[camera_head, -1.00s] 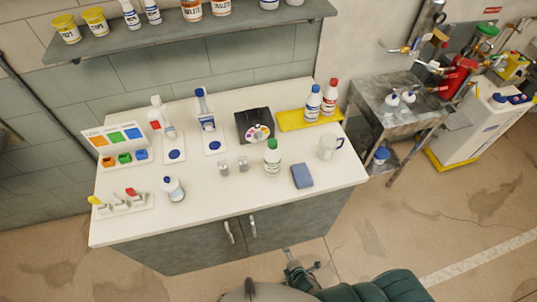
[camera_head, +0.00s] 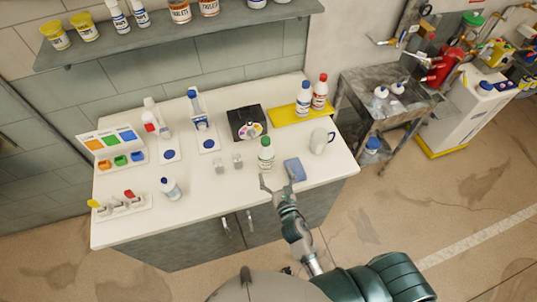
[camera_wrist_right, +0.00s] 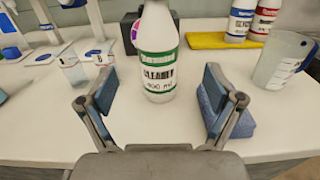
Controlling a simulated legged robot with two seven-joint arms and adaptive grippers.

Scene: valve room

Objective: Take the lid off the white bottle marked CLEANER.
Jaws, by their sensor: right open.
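The white bottle marked CLEANER (camera_head: 266,155) stands upright on the white counter, with a green lid (camera_head: 266,141) on it in the head view. In the right wrist view the bottle (camera_wrist_right: 159,55) is ahead of the fingers, its green-banded label facing me; its top is cut off by the frame. My right gripper (camera_head: 276,186) is open and empty, low at the counter's front edge just short of the bottle. Its two fingers show spread apart in the wrist view (camera_wrist_right: 160,98), not touching the bottle. My left gripper is not in view.
A blue sponge (camera_head: 294,169) lies right of the bottle, near my right finger. A clear jug (camera_head: 320,141) stands farther right. Two small clear cups (camera_head: 228,163) stand left of the bottle. A dark box (camera_head: 246,121) and yellow tray (camera_head: 290,117) lie behind.

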